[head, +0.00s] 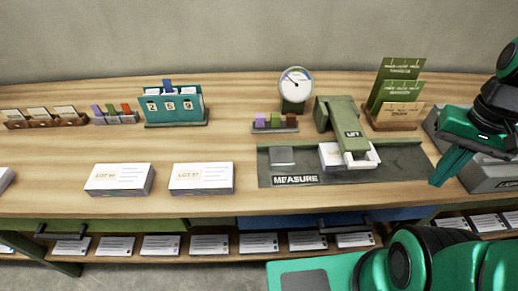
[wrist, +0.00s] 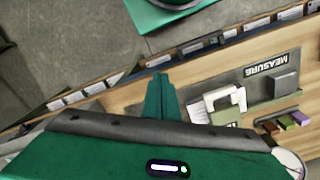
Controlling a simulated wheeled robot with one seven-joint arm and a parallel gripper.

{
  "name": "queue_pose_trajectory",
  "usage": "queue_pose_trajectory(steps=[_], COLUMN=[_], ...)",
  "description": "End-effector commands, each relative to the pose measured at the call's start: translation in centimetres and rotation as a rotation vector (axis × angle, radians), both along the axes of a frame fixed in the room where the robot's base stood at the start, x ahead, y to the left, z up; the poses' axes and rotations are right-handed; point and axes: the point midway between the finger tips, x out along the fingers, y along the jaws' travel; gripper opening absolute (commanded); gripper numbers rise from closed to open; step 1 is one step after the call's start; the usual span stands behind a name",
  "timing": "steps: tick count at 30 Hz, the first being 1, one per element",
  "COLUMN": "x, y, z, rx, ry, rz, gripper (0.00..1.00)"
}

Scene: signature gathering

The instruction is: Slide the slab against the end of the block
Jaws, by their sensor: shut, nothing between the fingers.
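A small grey slab (head: 282,155) lies on the left part of the dark measuring mat (head: 400,160), behind the MEASURE label. It also shows in the wrist view (wrist: 285,84). The block, a white stack (head: 332,158), lies right of the slab, partly hidden under a green device marked LIFT (head: 340,118). A strip of bare mat separates slab and block. The stack also shows in the wrist view (wrist: 222,99). My gripper (head: 436,182) is shut and empty at the right end of the mat, its fingers pointing down; they also show in the wrist view (wrist: 158,78).
A dial gauge (head: 295,88) and a rack of coloured pieces (head: 275,124) stand behind the mat. Green card holders (head: 397,90) stand at back right. A grey case (head: 485,175) is beside my gripper. Two lot stacks (head: 201,178) lie left; bare wood surrounds them.

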Motion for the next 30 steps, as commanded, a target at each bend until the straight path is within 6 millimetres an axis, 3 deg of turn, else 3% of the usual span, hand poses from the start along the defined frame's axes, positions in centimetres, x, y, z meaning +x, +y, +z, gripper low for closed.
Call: queue_pose_trajectory(steps=[9, 11, 16, 20, 24, 30], x=[-0.4, 0.8, 7.7, 13.7, 18.2, 20.0], y=[0.3, 0.6, 4.9, 11.3, 20.3, 32.6], z=[0.7, 0.9, 1.6, 1.6, 0.8, -1.2], rx=[-0.004, -0.011, -0.037, -0.048, -0.043, -0.012], ry=[-0.013, -0.012, 0.000, 0.004, 0.003, -0.007], rz=[0.047, 0.115, 0.512, 0.920, 1.352, 1.841], gripper=[0.00, 0.00, 0.00, 0.00, 0.00, 0.00])
